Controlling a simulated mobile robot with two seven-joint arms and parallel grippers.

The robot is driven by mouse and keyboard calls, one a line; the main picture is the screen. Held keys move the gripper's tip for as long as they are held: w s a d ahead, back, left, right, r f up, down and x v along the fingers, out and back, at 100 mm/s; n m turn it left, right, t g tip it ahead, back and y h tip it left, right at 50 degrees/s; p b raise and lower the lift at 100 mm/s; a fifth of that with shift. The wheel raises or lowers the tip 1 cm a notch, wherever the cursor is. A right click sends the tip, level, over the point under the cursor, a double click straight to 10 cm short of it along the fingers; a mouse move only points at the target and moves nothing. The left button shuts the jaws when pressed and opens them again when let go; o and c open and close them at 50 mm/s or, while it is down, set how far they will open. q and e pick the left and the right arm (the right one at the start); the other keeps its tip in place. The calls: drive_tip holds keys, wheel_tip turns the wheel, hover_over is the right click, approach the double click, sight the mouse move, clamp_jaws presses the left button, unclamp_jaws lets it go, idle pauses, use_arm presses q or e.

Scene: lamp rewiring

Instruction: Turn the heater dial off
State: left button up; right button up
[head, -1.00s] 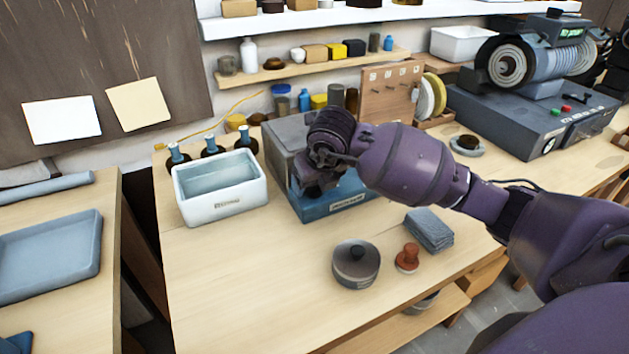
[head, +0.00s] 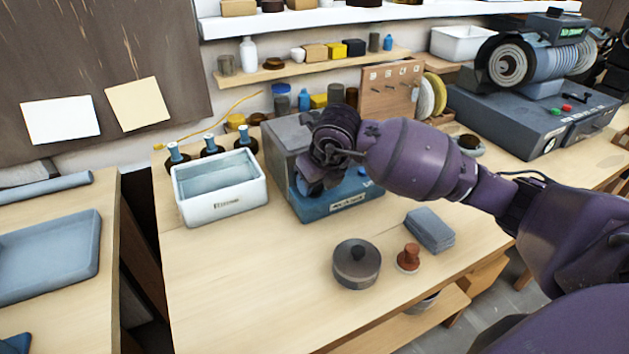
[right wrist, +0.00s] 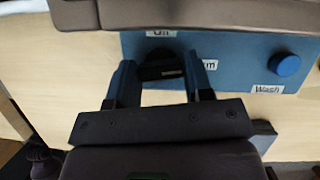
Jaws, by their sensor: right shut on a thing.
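The heater is a grey box with a blue front panel (head: 345,203), standing on the bench in the head view. In the right wrist view its blue panel (right wrist: 235,48) carries labels reading "Off", one ending in "rm" and partly hidden, and "Wash". The dark dial (right wrist: 160,71) sits between the two fingers of my right gripper (right wrist: 161,80), which is shut on it. In the head view my right gripper (head: 318,180) is at the heater's front and hides the dial. The dial's pointer direction is not clear. My left gripper is out of view.
A round blue knob (right wrist: 287,65) sits near the "Wash" label. A white basin (head: 222,203) stands left of the heater, with dark bottles (head: 211,147) behind it. A lidded pot (head: 356,264), a red-brown stamp (head: 408,258) and folded grey cloths (head: 430,231) lie in front. The bench's front left is clear.

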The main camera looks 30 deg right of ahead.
drive_tip(key=n+y, duration=0.1)
drive_tip(key=n, duration=0.1)
drive_tip(key=n+b, duration=0.1)
drive_tip(key=n, duration=0.1)
drive_tip(key=shift+d+n+y, duration=0.15)
drive_tip(key=shift+n+y, duration=0.25)
drive_tip(key=shift+n+g+y+b, duration=0.3)
drive_tip(key=shift+n+g+b, duration=0.1)
drive_tip(key=shift+n, duration=0.6)
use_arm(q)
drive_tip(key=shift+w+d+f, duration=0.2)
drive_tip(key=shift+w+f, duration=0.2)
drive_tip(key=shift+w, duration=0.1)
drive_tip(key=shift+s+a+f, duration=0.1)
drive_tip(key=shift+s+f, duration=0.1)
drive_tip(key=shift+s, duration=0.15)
use_arm(e)
drive_tip(key=shift+r, duration=0.1)
drive_tip(key=o, duration=0.9)
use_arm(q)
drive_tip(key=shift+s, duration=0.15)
